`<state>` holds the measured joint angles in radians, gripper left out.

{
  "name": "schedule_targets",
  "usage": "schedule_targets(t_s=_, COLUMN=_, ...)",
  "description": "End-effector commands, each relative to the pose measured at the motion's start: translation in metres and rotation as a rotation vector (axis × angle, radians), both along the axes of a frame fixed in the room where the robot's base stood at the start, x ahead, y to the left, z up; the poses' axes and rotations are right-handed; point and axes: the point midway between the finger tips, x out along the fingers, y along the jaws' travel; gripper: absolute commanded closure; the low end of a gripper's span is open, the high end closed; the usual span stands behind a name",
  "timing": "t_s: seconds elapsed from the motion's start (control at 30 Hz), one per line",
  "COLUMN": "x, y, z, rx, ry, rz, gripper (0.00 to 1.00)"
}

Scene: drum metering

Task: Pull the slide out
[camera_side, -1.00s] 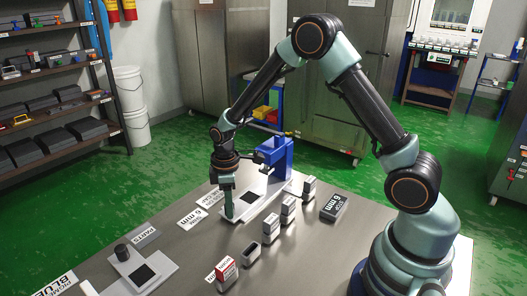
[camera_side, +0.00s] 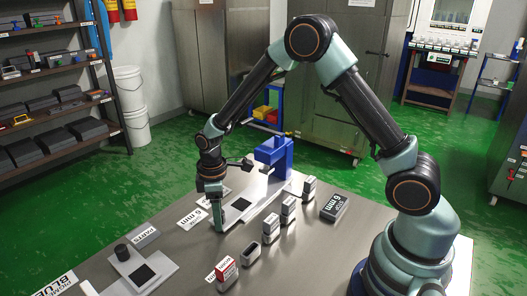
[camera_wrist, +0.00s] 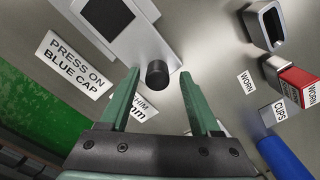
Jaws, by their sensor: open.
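The slide is a pale plate (camera_wrist: 140,45) with a dark square, in the upper part of the wrist view. A short black knob (camera_wrist: 157,73) stands at its near end. In the side view the plate (camera_side: 255,206) lies below a blue press (camera_side: 274,157). My gripper (camera_wrist: 159,73) is open, with one green finger on each side of the knob and gaps visible beside it. In the side view my gripper (camera_side: 218,226) is low at the plate's front end and hides the knob. Contact with the plate cannot be told.
A row of small boxes stands right of the plate, including an open-topped one (camera_side: 250,253) and a red and white one (camera_side: 226,272). A second plate (camera_side: 165,265) with a black knob lies front left. Labels lie left of my gripper.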

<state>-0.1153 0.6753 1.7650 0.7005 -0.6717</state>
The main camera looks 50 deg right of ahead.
Motion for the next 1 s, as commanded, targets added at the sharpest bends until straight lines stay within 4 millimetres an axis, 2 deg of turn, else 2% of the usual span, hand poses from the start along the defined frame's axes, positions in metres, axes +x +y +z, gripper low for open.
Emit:
schedule_targets(t_s=0.17, x=0.001, y=0.0, z=0.018, rx=0.0, ry=-0.004, rz=-0.001, gripper=0.36)
schedule_targets(t_s=0.4, x=0.001, y=0.0, z=0.067, rx=0.001, ry=-0.007, rz=0.0, gripper=0.36)
schedule_targets(t_s=0.6, x=0.0, y=0.0, z=0.102, rx=0.0, ry=-0.004, rz=0.001, gripper=0.36)
schedule_targets(t_s=0.8, x=0.0, y=0.001, z=0.118, rx=0.001, ry=-0.002, rz=0.001, gripper=0.36)
schedule_targets(t_s=1.0, x=0.0, y=0.0, z=0.121, rx=0.0, ry=-0.001, rz=0.001, gripper=0.36)
